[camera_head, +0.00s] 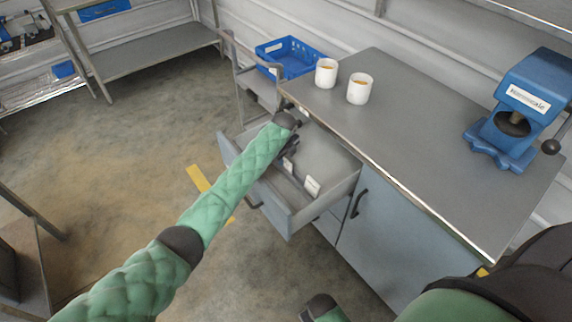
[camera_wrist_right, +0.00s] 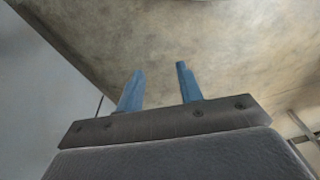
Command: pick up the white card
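A small white card-like piece (camera_head: 312,186) stands in the open drawer (camera_head: 292,218), near its front right corner. A second small white patch (camera_head: 288,166) shows beside my left gripper (camera_head: 289,155). I cannot tell whether it is a card or part of the gripper. My left arm reaches in over the drawer with its dark gripper low inside it, left of the white piece. The left fingers are too small and dark to read. My right gripper (camera_wrist_right: 159,68) shows two blue fingers spread apart with nothing between them, above the floor.
The grey counter (camera_head: 420,135) beside the drawer holds two white cups (camera_head: 326,73) (camera_head: 359,88) and a blue machine (camera_head: 520,105). A blue crate (camera_head: 290,55) sits on a cart behind. A closed cabinet door (camera_head: 375,240) is right of the drawer. The floor at left is mostly clear.

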